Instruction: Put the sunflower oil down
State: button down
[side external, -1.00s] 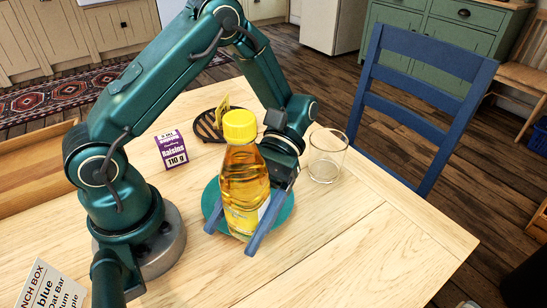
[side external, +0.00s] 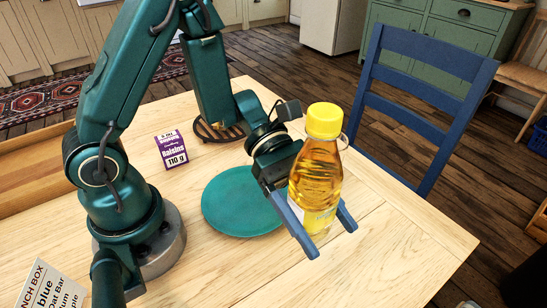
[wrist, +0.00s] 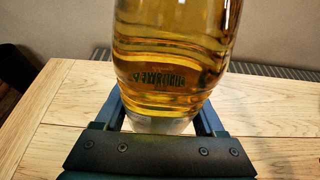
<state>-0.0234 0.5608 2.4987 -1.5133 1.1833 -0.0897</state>
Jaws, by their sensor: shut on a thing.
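The sunflower oil (side external: 316,180) is a clear bottle of golden oil with a yellow cap, standing upright between the blue fingers of my gripper (side external: 322,236). My gripper is shut on its lower part. The bottle is to the right of the teal round plate (side external: 240,203), over the bare wooden table (side external: 390,235). I cannot tell whether its base touches the table. In the wrist view the bottle (wrist: 172,60) fills the middle, with my gripper's fingers (wrist: 165,118) on both sides of its base.
A purple raisins box (side external: 172,150) stands behind the plate. A dark round trivet (side external: 212,130) is partly behind my arm. A lunch box note (side external: 48,288) is at the front left. The table's right front is clear.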

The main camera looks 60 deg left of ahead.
send_over(327, 300)
notch_tip(327, 300, down, 4)
jog(key=shift+r, duration=0.25)
jog(key=shift+f, duration=2)
grip_release()
jog(key=shift+f, duration=0.15)
